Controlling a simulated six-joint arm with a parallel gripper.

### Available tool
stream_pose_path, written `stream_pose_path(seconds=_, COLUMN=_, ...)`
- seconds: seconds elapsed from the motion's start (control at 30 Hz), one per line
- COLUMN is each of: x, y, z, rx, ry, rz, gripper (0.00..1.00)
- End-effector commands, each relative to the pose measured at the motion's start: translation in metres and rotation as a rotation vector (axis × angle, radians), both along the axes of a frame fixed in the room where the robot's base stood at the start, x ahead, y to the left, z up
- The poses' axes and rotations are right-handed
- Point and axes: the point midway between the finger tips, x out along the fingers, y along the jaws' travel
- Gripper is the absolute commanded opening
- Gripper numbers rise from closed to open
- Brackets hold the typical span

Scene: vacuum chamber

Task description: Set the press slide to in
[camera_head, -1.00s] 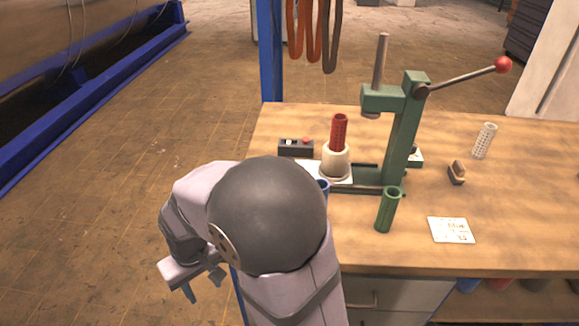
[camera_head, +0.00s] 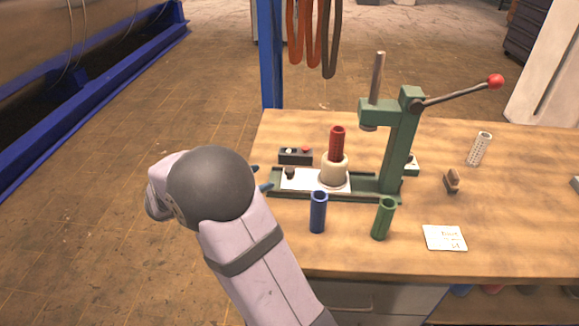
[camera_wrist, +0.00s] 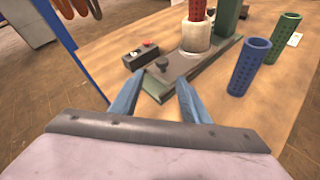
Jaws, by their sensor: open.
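The green arbor press (camera_head: 398,145) stands on the bench. Its slide, a white plate (camera_head: 305,180) with a small dark knob (camera_head: 290,172) at its left end, lies on the press base. The plate carries a beige cup (camera_head: 333,172) with a red perforated cylinder (camera_head: 337,142) upright in it, left of the ram rather than under it. My gripper (camera_head: 262,178) is open and empty at the left end of the base. In the wrist view, the knob (camera_wrist: 162,64) is just beyond and between my two blue fingers (camera_wrist: 158,92), apart from them.
A dark control box (camera_head: 295,156) with a red button sits behind the slide. A blue tube (camera_head: 318,212) and a green tube (camera_head: 383,218) stand in front of the press.

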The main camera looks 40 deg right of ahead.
Motion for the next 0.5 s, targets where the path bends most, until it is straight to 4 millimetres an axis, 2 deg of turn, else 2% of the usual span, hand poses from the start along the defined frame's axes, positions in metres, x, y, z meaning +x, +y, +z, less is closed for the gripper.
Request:
stream_pose_path(seconds=0.1, x=-0.018, y=-0.019, z=0.012, rx=-0.137, ry=0.228, rz=-0.002, gripper=0.42)
stream_pose_path(seconds=0.2, x=-0.021, y=-0.033, z=0.008, rx=-0.254, ry=0.373, rz=-0.023, gripper=0.42)
stream_pose_path(seconds=0.5, x=0.004, y=-0.044, z=-0.036, rx=-0.372, ry=0.300, rz=-0.059, gripper=0.42)
